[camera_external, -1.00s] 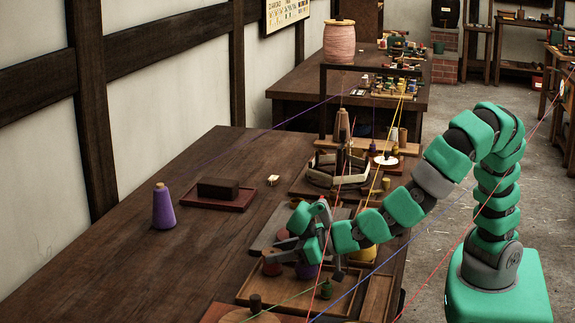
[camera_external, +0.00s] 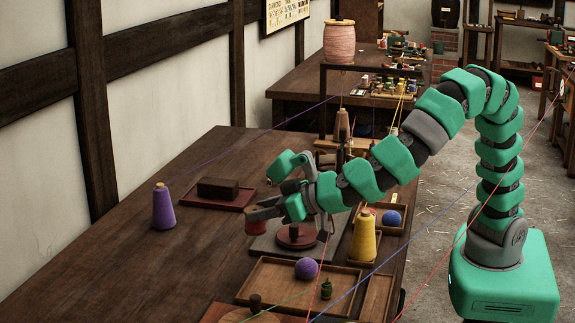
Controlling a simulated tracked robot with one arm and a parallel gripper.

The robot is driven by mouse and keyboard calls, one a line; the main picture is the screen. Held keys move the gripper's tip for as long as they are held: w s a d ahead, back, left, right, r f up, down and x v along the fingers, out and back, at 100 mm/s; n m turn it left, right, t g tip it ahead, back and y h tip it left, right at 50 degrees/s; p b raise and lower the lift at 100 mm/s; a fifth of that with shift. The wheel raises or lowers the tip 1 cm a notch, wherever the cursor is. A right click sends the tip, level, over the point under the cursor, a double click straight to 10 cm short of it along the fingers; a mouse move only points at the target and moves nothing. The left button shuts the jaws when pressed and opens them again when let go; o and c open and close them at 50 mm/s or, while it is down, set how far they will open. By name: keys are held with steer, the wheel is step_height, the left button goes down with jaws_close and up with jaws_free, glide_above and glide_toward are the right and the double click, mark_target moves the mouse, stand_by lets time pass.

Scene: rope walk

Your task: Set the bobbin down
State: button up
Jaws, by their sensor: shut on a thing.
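My gripper (camera_external: 268,203) is at the end of my arm, over the left part of the table. It is shut on a dull red bobbin (camera_external: 256,226), which shows just below the grey finger, near the left edge of a grey mat. The fingers hide its upper part. I cannot tell whether its underside touches anything. A purple cone bobbin (camera_external: 163,208) stands upright farther left on the table, apart from my gripper.
A reddish round piece (camera_external: 297,238) sits on the grey mat (camera_external: 268,248). In front, a wooden tray (camera_external: 262,275) holds a purple ball (camera_external: 306,268). A red tray (camera_external: 195,201) with a dark block (camera_external: 218,188) lies behind. Coloured threads cross the front right.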

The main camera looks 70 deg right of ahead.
steer(key=w+d+m+g+h+p, duration=0.15)
steer(key=w+m+h+p, duration=0.35)
steer(key=w, duration=0.7)
steer(key=w+d+f+m+g+h, duration=0.3)
steer(key=d+h, duration=0.1)
steer(key=d, duration=0.1)
steer(key=shift+t, duration=0.25)
step_height(320, 180, down, 9)
steer(key=shift+s+d+f+b, duration=0.1)
steer(key=shift+b, duration=0.8)
steer(key=o, duration=1)
steer(key=shift+f, duration=0.1)
steer(key=shift+c, duration=0.2)
